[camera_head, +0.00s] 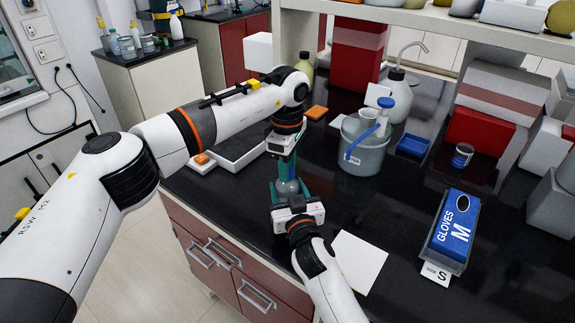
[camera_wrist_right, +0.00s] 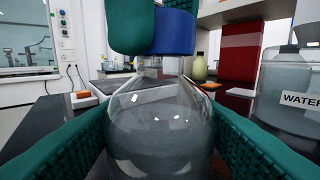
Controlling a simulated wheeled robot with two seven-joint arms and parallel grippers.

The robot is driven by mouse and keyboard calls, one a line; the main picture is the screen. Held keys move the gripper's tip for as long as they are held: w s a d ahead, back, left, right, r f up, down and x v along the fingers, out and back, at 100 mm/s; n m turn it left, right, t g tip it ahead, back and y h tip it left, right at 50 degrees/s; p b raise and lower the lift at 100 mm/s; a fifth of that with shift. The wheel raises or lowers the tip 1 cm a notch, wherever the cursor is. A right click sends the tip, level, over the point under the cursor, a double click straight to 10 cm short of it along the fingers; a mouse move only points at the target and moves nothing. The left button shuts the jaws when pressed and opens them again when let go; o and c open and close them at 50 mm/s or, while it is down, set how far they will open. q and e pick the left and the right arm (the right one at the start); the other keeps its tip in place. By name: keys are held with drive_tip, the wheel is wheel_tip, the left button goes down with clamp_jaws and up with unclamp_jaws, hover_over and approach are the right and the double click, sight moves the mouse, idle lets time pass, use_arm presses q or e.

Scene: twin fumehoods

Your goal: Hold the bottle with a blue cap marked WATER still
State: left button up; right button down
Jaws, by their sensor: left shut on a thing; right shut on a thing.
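A clear, round-bodied bottle (camera_wrist_right: 160,125) with a blue cap (camera_wrist_right: 175,32) stands upright, filling the middle of the right wrist view. My right gripper (camera_head: 290,192) is shut around its body, a green finger on each side. My left gripper (camera_head: 285,162) comes down from above and is shut at the cap; one green finger shows beside the cap in the wrist view. In the head view the bottle (camera_head: 287,186) is mostly hidden between the fingers. No WATER label shows on its visible side.
A grey container labelled WATER (camera_wrist_right: 287,85) shows at the right of the wrist view. A bucket (camera_head: 362,160), a glove box (camera_head: 452,230) and a white sheet (camera_head: 358,262) sit on the black bench.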

use_arm(q)
drive_tip(key=n, duration=0.6)
drive_tip(key=shift+n, duration=0.4)
use_arm(e)
drive_tip(key=shift+d, duration=0.1)
use_arm(q)
drive_tip(key=n, duration=0.8)
drive_tip(key=shift+s, duration=0.1)
drive_tip(key=n, duration=0.4)
drive_tip(key=shift+n, duration=0.4)
drive_tip(key=n, duration=1.2)
drive_tip(key=shift+r, duration=0.35)
